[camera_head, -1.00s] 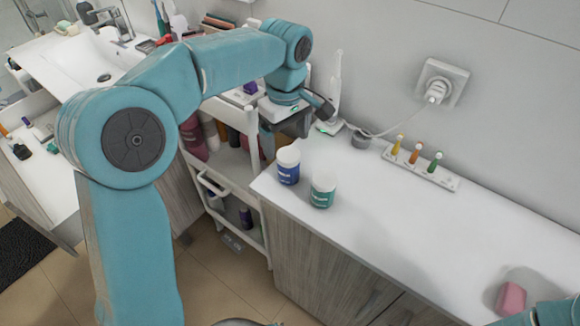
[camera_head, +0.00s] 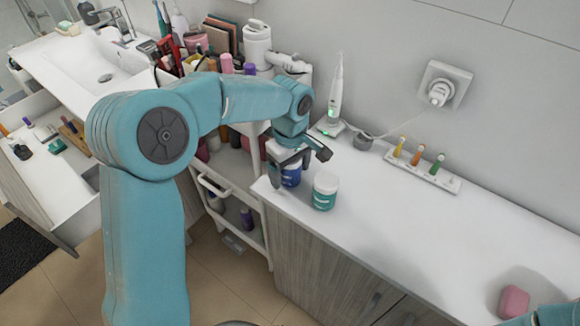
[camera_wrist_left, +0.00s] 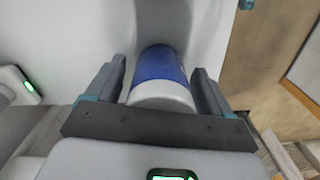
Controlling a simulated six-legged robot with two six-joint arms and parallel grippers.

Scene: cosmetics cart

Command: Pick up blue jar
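The blue jar (camera_head: 291,178), with a white lid, stands upright at the left end of the white counter, partly hidden by my left gripper (camera_head: 289,170). In the left wrist view the jar (camera_wrist_left: 160,70) sits between the two fingers of the left gripper (camera_wrist_left: 157,75). The fingers are apart, one on each side of the jar, with narrow gaps showing beside it. The jar appears to rest on the counter. My right gripper is not in view; only a bit of teal arm shows at the lower right corner.
A green jar (camera_head: 325,191) with a white lid stands close right of the gripper. An electric toothbrush (camera_head: 334,92) on its base and a holder with brush heads (camera_head: 423,178) stand behind. A pink item (camera_head: 513,301) lies far right. The counter (camera_head: 440,240) between is mostly clear.

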